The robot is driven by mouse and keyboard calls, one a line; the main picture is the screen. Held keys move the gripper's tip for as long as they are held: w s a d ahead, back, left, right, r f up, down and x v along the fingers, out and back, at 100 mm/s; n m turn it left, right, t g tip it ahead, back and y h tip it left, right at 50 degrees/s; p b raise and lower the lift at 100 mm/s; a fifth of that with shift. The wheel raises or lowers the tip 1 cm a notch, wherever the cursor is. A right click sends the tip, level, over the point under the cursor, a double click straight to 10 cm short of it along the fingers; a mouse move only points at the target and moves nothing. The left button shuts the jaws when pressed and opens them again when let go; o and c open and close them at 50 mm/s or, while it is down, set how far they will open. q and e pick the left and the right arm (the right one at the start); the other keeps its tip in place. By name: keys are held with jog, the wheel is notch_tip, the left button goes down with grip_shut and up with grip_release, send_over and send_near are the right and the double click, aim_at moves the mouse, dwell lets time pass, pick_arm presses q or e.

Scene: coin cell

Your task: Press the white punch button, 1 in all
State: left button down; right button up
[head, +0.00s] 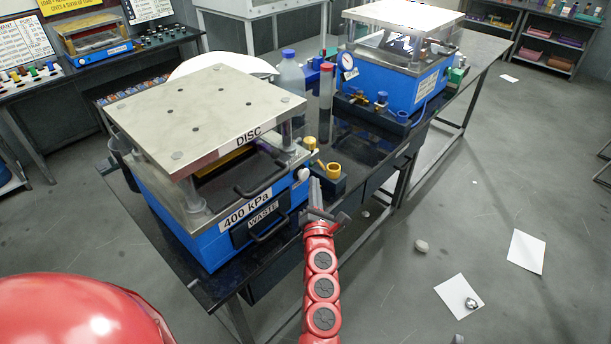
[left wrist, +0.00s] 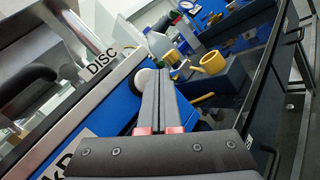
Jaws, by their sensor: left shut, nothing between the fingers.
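The white punch button (head: 303,174) is a small round knob on the front right corner of the blue-and-steel press marked DISC (head: 205,110). My left gripper (head: 314,184) is shut and empty, its fingertips just right of the button in the head view. In the left wrist view the white button (left wrist: 146,82) shows at the left side of the closed fingers (left wrist: 158,72), partly hidden by them. I cannot tell whether they touch. My right gripper is not in view.
A yellow cup-like fitting (head: 333,168) stands on a dark block right of the press. Black handles (head: 262,180) stick out from the press front. A second blue machine (head: 395,80) stands farther back on the black bench. Papers (head: 459,296) lie on the floor.

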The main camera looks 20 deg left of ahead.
pick_arm(q)
jog(key=shift+a, duration=0.1)
dwell(0.3)
jog(key=shift+w+a+b, duration=0.15)
jog(key=shift+a+b, duration=0.15)
jog(key=shift+w+a, duration=0.15)
jog(key=shift+a, duration=0.35)
dwell(0.7)
jog(key=shift+d, duration=0.1)
jog(key=shift+s+d+b, duration=0.3)
jog(key=shift+d+b, duration=0.2)
jog(key=shift+d, duration=0.25)
